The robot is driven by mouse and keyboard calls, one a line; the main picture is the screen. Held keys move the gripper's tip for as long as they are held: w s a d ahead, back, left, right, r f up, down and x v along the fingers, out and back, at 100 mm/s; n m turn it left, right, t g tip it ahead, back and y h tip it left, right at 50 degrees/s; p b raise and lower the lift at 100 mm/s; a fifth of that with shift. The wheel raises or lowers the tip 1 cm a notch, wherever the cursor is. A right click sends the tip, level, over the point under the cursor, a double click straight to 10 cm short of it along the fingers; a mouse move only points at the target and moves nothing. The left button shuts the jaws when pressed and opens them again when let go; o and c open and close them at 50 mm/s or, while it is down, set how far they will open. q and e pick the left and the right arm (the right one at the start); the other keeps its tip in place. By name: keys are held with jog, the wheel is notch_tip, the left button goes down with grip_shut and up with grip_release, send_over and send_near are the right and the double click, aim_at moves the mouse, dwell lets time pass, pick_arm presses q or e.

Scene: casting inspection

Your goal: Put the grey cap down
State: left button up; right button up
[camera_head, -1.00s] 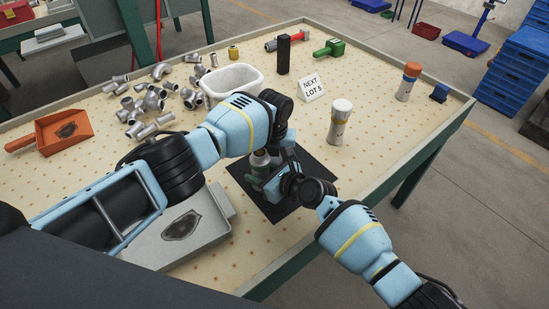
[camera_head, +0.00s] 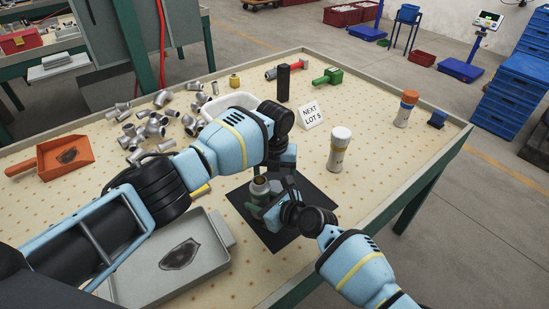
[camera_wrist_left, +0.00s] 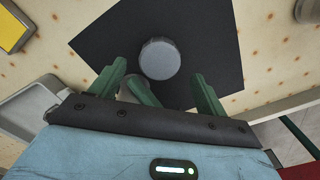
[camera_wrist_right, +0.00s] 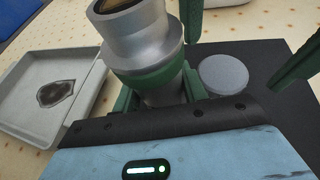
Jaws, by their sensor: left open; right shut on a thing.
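The grey cap (camera_wrist_left: 160,59) is a round disc that appears to lie flat on the black mat (camera_wrist_left: 205,30). It also shows in the right wrist view (camera_wrist_right: 224,76), beside the fitting; my arms hide it in the head view. My left gripper (camera_wrist_left: 159,72) is open, its green fingers apart on either side of the cap, with a gap to each. My right gripper (camera_wrist_right: 158,88) is shut on a silver metal fitting (camera_wrist_right: 138,40), held upright with its open top uncovered. The fitting shows in the head view (camera_head: 259,187) too.
A grey tray (camera_head: 215,262) with a dark patch stands left of the mat. A white bottle (camera_head: 340,152) and the "NEXT LOT 5" sign (camera_head: 311,114) stand behind it. Loose pipe fittings (camera_head: 157,130), an orange scoop (camera_head: 50,157) and a white bin (camera_head: 235,102) lie farther left.

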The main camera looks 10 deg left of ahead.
aim_at(274, 187)
pick_arm(q)
notch_tip(274, 187, up, 7)
pick_arm(e)
jog(key=shift+s+d+f, duration=0.1)
jog(key=shift+s+f, duration=0.1)
jog(key=shift+f, duration=0.35)
pick_arm(q)
jog(key=shift+r, duration=0.1)
pick_arm(e)
jog(key=o, duration=1.2)
jog(key=shift+w, duration=0.1)
jog(key=shift+o, duration=1.2)
jog(key=shift+r, duration=0.35)
jog(key=shift+r, duration=0.1)
jog(key=shift+v, duration=5.9)
